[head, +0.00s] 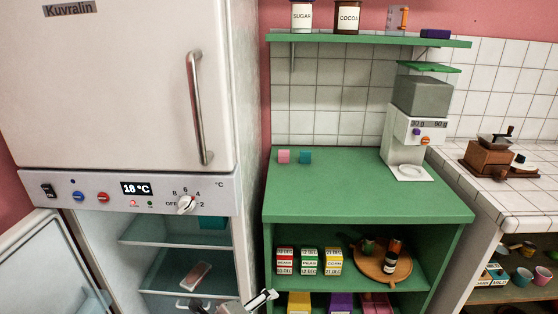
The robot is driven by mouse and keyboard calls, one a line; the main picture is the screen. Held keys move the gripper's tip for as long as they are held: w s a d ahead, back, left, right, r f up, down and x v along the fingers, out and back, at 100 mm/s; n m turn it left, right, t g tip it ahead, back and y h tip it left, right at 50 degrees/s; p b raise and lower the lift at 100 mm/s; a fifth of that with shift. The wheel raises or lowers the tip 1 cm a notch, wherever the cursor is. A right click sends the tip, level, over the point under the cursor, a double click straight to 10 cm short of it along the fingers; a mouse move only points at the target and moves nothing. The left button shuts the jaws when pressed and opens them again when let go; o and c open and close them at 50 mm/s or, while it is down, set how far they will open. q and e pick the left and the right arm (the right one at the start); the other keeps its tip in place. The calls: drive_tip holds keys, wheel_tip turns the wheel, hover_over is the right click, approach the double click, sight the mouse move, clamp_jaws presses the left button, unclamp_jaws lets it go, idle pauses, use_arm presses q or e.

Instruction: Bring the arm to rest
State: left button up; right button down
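Part of a gripper, which I take to be my left one (262,299), shows at the bottom edge, in front of the right side of the open lower fridge compartment. Only a pale and dark end piece is in view, and the rest is cut off by the frame. I cannot tell whether it is open or shut, and I see nothing held in it. My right gripper is not in view.
The fridge's lower door (40,265) stands open at the left. A package (195,276) lies on a fridge shelf. The green shelf unit (360,190) carries a dispenser (408,140), two small cubes and several boxes. A tiled counter (520,200) holds a coffee grinder (487,158).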

use_arm(q)
drive_tip(key=s+d+n+t+h+p, duration=0.1)
drive_tip(key=s+n+p, duration=0.1)
drive_tip(key=s+n, duration=0.75)
drive_tip(key=s+a+f+n+y+p, duration=0.1)
drive_tip(key=s+a+f+n+y, duration=0.1)
drive_tip(key=s+a+n, duration=0.4)
drive_tip(key=s+a+f+n+t+y+p, duration=0.1)
drive_tip(key=s+a+f+n+y, duration=0.1)
drive_tip(key=s+a+n, duration=0.5)
drive_tip(key=shift+a+f+n+p, duration=0.4)
drive_tip(key=shift+a+f+n, duration=0.35)
drive_tip(key=shift+a, duration=0.5)
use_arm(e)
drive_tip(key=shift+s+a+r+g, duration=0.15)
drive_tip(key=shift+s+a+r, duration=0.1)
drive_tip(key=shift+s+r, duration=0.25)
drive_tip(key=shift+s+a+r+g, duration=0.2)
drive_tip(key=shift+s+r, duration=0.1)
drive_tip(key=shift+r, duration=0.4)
use_arm(q)
drive_tip(key=shift+s, duration=0.1)
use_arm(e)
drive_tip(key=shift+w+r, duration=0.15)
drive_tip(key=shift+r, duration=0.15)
